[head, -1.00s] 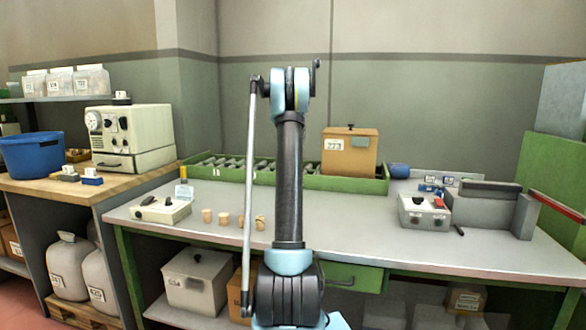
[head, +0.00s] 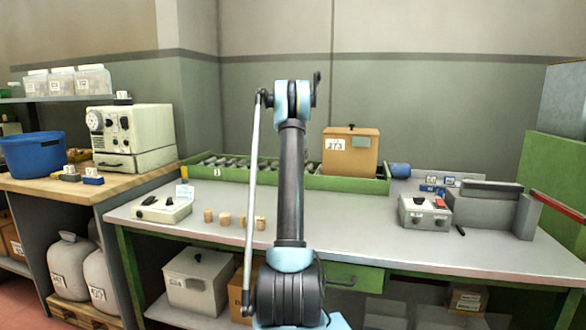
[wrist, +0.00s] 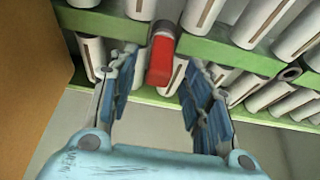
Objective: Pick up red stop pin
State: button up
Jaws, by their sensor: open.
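The red stop pin (wrist: 160,58) shows in the wrist view as a red upright block with a grey upper part, at the green rail of the roller rack (wrist: 110,23). My gripper (wrist: 161,74) is open, with one blue-padded finger to the left of the pin and one to its right. The pin appears in the gap between the fingertips; I see no clear contact. In the head view my arm stands in front of the rack (head: 350,184), and neither the pin nor my gripper can be made out.
Pale rollers (wrist: 262,20) lie close around the fingers. A brown box (head: 362,158) stands on the rack to the right of my arm. Several corks (head: 224,219) and a control box (head: 160,210) sit on the bench (head: 340,230), left of the arm. The bench's middle right is clear.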

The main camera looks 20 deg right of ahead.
jog(key=shift+x, duration=1.1)
jog(key=shift+c, duration=0.6)
grip_shut()
